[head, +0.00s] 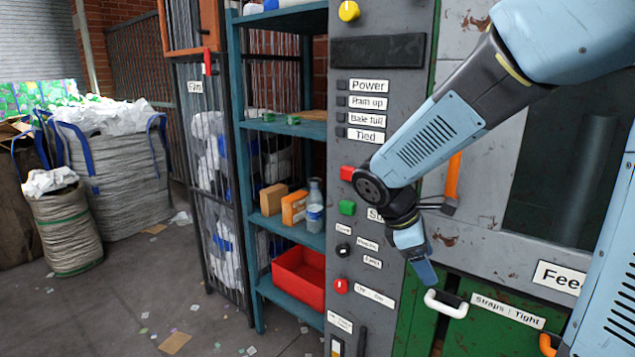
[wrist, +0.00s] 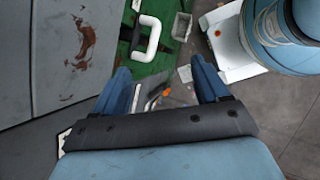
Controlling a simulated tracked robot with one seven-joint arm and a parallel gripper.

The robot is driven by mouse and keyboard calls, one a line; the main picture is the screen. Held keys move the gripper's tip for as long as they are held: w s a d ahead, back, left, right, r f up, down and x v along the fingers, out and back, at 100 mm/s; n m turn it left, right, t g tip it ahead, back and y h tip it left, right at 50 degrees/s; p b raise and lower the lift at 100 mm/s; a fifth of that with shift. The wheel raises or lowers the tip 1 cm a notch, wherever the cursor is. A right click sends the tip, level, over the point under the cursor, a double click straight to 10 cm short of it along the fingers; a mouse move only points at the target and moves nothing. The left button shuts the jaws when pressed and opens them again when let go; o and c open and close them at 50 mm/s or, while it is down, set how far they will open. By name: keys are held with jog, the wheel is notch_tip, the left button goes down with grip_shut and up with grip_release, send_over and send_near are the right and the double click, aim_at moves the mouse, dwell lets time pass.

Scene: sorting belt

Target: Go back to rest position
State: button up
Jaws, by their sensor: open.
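My gripper (head: 424,262) hangs at the end of my light-blue arm in the head view, pointing down in front of the machine's control panel (head: 358,300). In the wrist view my gripper (wrist: 165,85) shows two blue fingers spread apart with nothing between them. It is open and empty. Below it in the wrist view are the white handle (wrist: 147,38) and part of the green door. In the head view the white handle (head: 446,304) is just right of and below the fingertips; I cannot tell the exact gap.
The panel carries a red button (head: 347,173), a green button (head: 347,208) and a red knob (head: 341,286) close to my arm. An orange lever (head: 453,176) stands behind it. A teal shelf (head: 285,127) with a red bin (head: 299,278) is left. Floor further left is mostly open, with litter.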

jog(key=s+d+r+m+t+y, duration=0.2)
jog(key=s+r+m+t+y, duration=0.3)
jog(key=s+r+m, duration=0.6)
jog(key=shift+s+m+y, duration=0.5)
jog(key=shift+s+m, duration=0.2)
jog(key=shift+m, duration=1.3)
